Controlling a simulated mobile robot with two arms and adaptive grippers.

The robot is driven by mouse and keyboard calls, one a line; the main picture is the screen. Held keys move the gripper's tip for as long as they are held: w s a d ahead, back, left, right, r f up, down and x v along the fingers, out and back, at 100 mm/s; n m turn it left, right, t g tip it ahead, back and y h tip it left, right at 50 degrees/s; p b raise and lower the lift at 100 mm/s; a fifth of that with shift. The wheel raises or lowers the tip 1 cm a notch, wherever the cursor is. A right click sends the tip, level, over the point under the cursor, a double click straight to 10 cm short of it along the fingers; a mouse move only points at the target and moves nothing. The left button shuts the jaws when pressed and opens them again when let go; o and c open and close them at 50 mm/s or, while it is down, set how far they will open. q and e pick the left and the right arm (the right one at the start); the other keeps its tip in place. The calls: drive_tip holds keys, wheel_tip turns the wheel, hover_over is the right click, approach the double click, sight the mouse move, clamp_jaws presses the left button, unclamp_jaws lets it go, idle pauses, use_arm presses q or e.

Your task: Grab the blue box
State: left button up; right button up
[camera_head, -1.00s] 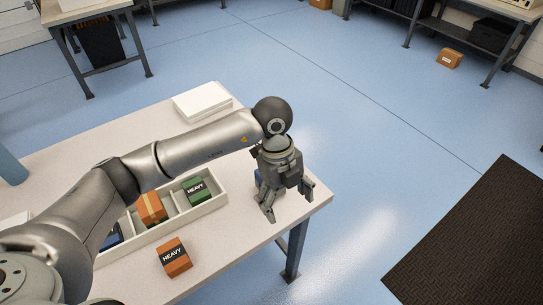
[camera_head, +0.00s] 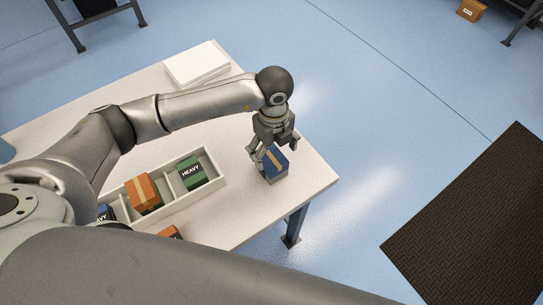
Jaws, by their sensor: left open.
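The blue box (camera_head: 276,162) has a tan stripe and sits near the table's right corner; its lower part looks grey. My left gripper (camera_head: 274,149) is open and points down at the box, one finger by its left side and the other by its upper right. I cannot tell whether the fingers touch it. Part of the box is hidden behind the gripper. My right gripper is not in view.
A white divided tray (camera_head: 216,166) on the table (camera_head: 225,228) holds a green box (camera_head: 191,172) marked HEAVY, an orange box (camera_head: 143,192) and a partly hidden blue one (camera_head: 103,213). A white stack (camera_head: 198,64) lies at the back. Another orange box (camera_head: 171,232) is mostly covered.

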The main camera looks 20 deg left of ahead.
sight(271, 157)
use_arm(q)
drive_tip(key=f, duration=0.2)
drive_tip(key=f+p, duration=0.1)
drive_tip(key=shift+s+a+f, duration=0.1)
drive_tip(key=shift+s+a, duration=0.15)
drive_tip(key=shift+w+f, duration=0.15)
drive_tip(key=shift+f, duration=0.15)
drive_tip(key=c, duration=1.1)
